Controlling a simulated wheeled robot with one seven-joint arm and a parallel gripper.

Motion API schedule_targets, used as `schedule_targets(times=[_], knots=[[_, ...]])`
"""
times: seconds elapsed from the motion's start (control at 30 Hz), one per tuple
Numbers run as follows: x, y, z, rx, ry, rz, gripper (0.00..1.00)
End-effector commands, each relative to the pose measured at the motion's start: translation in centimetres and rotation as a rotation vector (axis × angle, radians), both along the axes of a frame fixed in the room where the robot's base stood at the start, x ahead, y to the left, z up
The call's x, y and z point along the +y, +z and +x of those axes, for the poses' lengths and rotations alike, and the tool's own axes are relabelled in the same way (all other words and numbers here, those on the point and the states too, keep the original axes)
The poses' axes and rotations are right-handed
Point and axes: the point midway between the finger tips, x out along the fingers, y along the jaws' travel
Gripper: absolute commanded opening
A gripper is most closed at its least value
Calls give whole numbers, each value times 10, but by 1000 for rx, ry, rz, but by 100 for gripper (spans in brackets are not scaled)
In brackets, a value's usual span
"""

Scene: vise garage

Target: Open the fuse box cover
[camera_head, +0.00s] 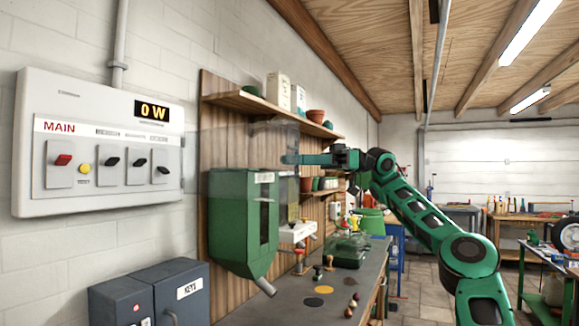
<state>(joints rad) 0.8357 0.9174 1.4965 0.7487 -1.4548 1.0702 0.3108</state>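The fuse box (100,190) is a pale grey wall panel at the left, with a red MAIN switch (62,160), black switches, a yellow button and a display reading 0 W. No cover lies over its switch face. A faint clear pane (225,147), apparently its cover, stands out to the right from the box's right edge, in front of the wooden backboard. My gripper (288,159) reaches in from the right, its tip at the pane's far right part. Whether it touches or grips the pane cannot be told. The finger gap is not visible.
A green wall-mounted box (232,225) hangs just below the pane. A shelf (265,106) with pots and cartons is behind it. Dark blue key boxes (160,290) sit below the fuse box. A workbench (330,290) with small items runs along the wall.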

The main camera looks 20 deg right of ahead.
Motion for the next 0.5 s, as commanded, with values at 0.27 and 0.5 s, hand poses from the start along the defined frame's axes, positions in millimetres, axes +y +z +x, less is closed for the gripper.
schedule_targets(times=[0.27, 0.5], knots=[[-3, 1, -2, -6, -2, 3, 28], [-9, 1, -2, -7, -1, 3, 28]])
